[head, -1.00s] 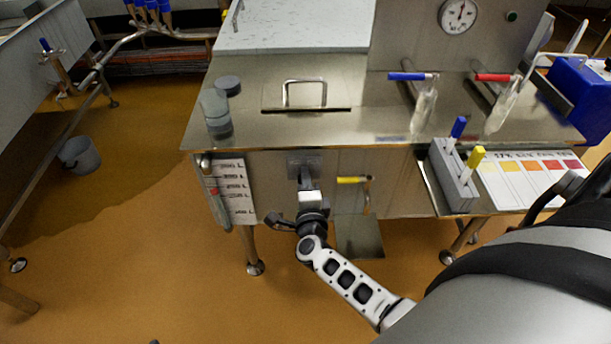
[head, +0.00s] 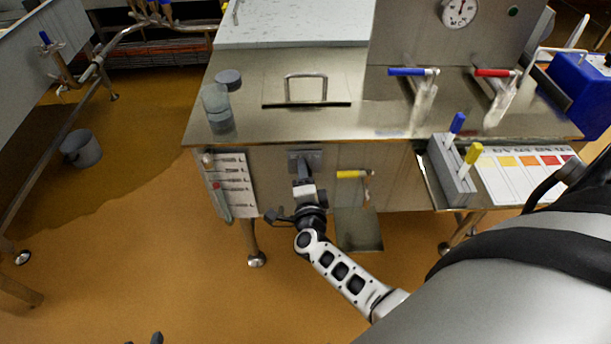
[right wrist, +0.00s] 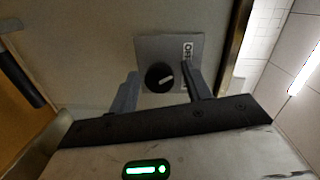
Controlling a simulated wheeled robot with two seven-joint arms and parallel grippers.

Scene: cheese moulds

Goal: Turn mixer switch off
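The mixer switch is a round black knob (right wrist: 158,77) with a pale pointer mark, on a square grey plate (right wrist: 181,48) with an "OFF" label. In the right wrist view the pointer slants right and slightly up. My right gripper (right wrist: 161,90) is open, one finger on each side of the knob; I cannot tell whether they touch it. In the head view this gripper (head: 303,176) faces the switch plate (head: 296,157) on the vat's front and hides the knob. Two small dark tips (head: 156,339) at the bottom edge may be my left gripper.
A yellow-handled tap (head: 352,174) is just right of the switch, and a litre scale (head: 233,184) is to its left. The steel vat top (head: 300,124) overhangs above. A grey holder (head: 447,175) with blue and yellow-handled tools stands at the right. A bucket (head: 82,149) stands on the floor.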

